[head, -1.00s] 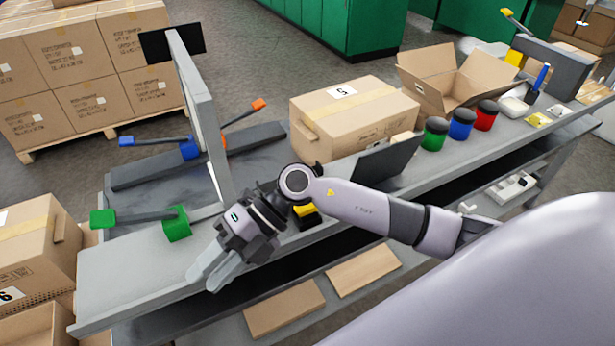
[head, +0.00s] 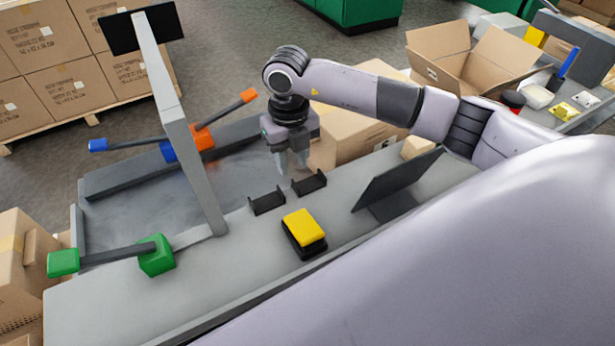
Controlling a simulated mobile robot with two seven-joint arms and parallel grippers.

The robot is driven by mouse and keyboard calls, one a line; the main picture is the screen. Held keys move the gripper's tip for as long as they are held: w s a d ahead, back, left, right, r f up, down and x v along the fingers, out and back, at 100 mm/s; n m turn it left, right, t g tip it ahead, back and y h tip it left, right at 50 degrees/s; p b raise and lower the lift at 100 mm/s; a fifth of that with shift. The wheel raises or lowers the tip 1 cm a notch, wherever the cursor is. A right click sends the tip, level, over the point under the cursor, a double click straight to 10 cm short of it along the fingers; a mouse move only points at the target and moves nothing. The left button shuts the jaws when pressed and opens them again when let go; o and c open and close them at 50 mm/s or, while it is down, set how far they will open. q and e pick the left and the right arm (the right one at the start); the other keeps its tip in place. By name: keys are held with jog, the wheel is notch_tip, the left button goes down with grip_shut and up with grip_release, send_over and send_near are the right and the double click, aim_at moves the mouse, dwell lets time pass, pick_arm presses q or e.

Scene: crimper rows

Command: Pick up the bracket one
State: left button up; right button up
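Two small dark brackets lie on the grey workbench (head: 105,300): the left bracket (head: 267,202) and the right bracket (head: 309,183). They look alike, and I cannot tell which of them is bracket one. My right gripper (head: 291,168) points down just above and behind the brackets, near the bench's back part. Its two grey fingers look apart, with nothing seen between them, and it touches neither bracket as far as I can tell. My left gripper is out of view.
A yellow-topped black block (head: 304,229) sits in front of the brackets. A dark tilted screen (head: 396,181) stands to their right, a grey post (head: 190,150) to their left. Green (head: 155,255), blue (head: 168,151) and orange (head: 202,138) lever pieces stand around the post. A carton (head: 350,130) is behind.

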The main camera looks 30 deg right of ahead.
aim_at(294, 182)
notch_tip(294, 182, down, 6)
jog(key=shift+s+r+p, duration=0.1)
jog(key=shift+s+p, duration=0.05)
jog(key=shift+p, duration=0.2)
grip_shut()
